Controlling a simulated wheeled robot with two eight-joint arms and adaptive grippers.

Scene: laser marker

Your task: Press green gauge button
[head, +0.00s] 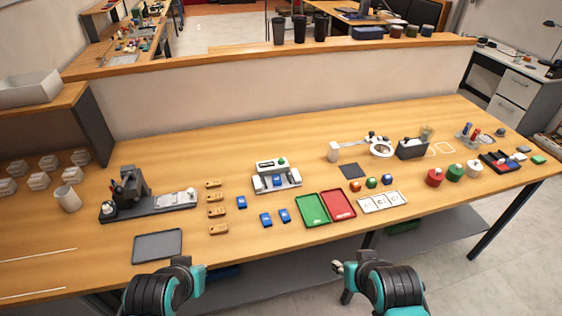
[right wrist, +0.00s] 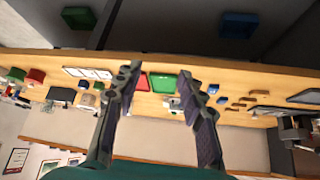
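A white gauge device (head: 277,178) stands mid-table in the head view, with a small green button (head: 282,161) on its top right. A small dark display is beside the button. A blue block lies on the device's base. My left gripper (head: 203,272) is in front of the table's near edge, far from the device; its finger opening is not clear. My right gripper (head: 338,268) is also in front of the near edge, right of the device. In the right wrist view my right gripper (right wrist: 160,72) has its fingers wide apart with nothing held.
Several blue blocks (head: 266,219) and wooden pieces lie left and in front of the device. A green tray (head: 313,209) and a red tray (head: 338,203) lie at its front right. A black machine (head: 130,187) stands left; a dark tray (head: 157,247) lies near the front edge.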

